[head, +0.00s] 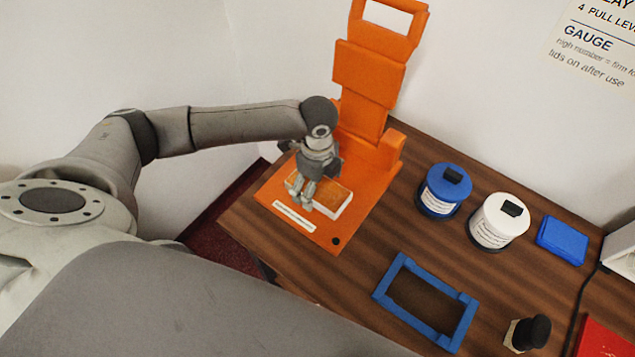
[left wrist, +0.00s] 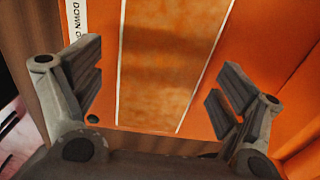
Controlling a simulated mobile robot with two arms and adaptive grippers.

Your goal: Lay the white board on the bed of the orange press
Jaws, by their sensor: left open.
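The orange press (head: 372,98) stands at the table's back left corner with its upper part raised. On its bed (head: 325,237) lies a flat rectangular piece (head: 331,193) with white edges and a mottled orange top. It also shows in the left wrist view (left wrist: 165,60). I cannot tell whether this is the white board; no plain white board shows elsewhere. My left gripper (head: 301,199) is over the bed, open and pointing down, and hides part of the piece. In the left wrist view its fingers (left wrist: 160,88) appear on either side of the piece. My right gripper is out of view.
A blue-lidded jar (head: 438,190), a white-lidded jar (head: 497,221) and a blue block (head: 562,240) stand right of the press. A blue frame (head: 392,279) lies in front, with a black-knobbed object (head: 528,332) beside it. Bare wood shows between the press and the frame.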

